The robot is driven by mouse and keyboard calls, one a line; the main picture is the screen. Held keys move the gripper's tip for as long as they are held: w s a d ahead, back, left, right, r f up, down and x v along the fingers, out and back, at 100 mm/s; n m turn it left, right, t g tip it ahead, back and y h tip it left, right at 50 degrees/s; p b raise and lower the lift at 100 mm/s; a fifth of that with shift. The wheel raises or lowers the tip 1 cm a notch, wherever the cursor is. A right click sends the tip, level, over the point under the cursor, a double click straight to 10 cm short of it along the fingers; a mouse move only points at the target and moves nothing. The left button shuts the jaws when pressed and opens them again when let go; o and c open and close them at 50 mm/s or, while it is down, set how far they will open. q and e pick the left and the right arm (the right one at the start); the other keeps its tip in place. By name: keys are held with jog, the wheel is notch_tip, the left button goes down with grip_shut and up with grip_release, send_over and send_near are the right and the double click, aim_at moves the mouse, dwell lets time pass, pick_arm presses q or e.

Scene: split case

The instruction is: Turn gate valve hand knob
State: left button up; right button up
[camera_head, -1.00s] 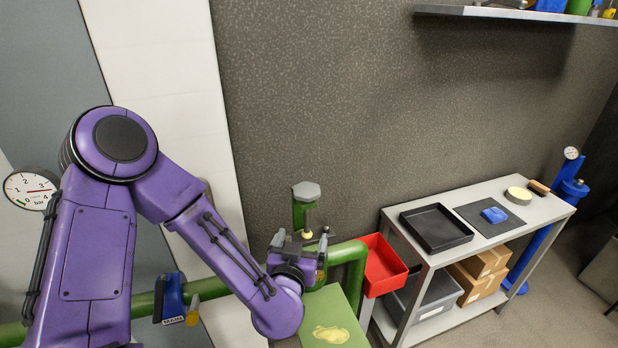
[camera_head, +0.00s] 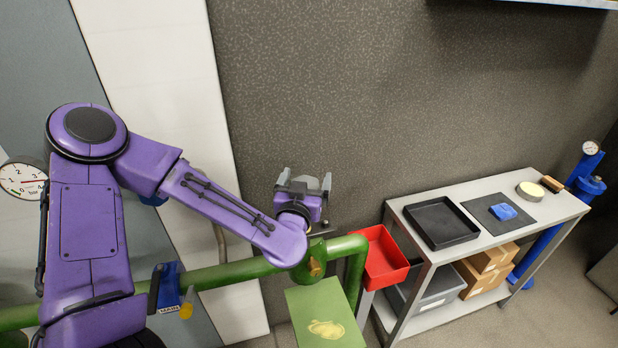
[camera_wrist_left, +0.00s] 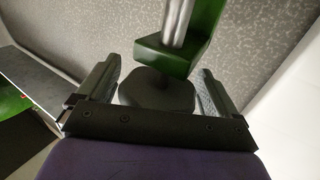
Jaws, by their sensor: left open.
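The gate valve's grey hand knob (camera_wrist_left: 155,90) shows in the left wrist view between the two fingers of my left gripper (camera_wrist_left: 158,85). A finger stands on each side of it, and I cannot tell whether either one touches it. Beyond the knob are a bright metal stem (camera_wrist_left: 178,20) and a green valve part (camera_wrist_left: 182,50). My right gripper is not in view.
A green pipe (camera_head: 225,273) runs low along the wall, with a blue tag (camera_head: 167,285) on it. A green plate (camera_head: 325,312) lies below the valve. A red bin (camera_head: 382,258) hangs on the grey bench (camera_head: 480,245) at right. The wall behind the gripper is bare.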

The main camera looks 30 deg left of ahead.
pick_arm(q)
jog(key=shift+w, duration=0.1)
jog(key=c, duration=1)
jog(key=shift+y, duration=0.3)
